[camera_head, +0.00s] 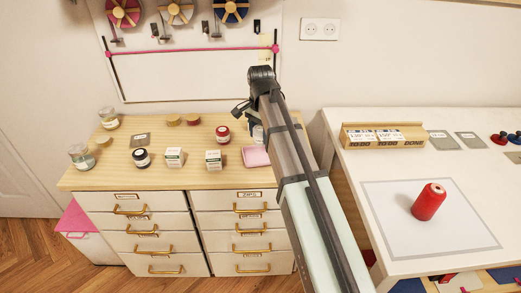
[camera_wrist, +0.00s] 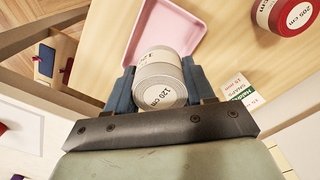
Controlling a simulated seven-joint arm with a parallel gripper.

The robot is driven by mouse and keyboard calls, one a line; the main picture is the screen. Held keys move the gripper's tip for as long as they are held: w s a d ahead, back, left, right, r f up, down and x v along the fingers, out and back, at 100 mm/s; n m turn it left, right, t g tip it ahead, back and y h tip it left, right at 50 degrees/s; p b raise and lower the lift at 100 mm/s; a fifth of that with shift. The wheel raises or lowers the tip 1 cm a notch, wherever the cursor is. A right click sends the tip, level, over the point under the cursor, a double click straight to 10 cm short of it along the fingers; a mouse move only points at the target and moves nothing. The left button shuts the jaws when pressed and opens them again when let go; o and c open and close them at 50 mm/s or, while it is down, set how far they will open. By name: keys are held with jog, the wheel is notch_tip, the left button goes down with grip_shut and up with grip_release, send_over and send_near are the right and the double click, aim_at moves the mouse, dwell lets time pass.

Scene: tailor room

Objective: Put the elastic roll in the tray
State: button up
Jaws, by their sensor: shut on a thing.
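The elastic roll (camera_wrist: 160,88) is white, with a "120 cm" label, in the wrist view. My gripper (camera_wrist: 159,84) is shut on it, one finger on each side. The pink tray (camera_wrist: 183,22) lies just beyond the roll in the wrist view, and the roll covers part of its near end. The gap in height between roll and tray cannot be told. In the head view the tray (camera_head: 254,157) is at the right front of the wooden dresser top, partly behind my arm.
Several jars and boxes stand on the dresser (camera_head: 110,172). A red thread spool (camera_head: 429,203) stands on the white table at right.

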aim_at(260, 128)
jog(key=shift+f, duration=3.35)
jog(key=shift+f, duration=0.1)
jog(key=o, duration=0.7)
jog(key=shift+o, duration=0.2)
notch_tip(260, 128, up, 12)
jog(key=shift+r, duration=0.15)
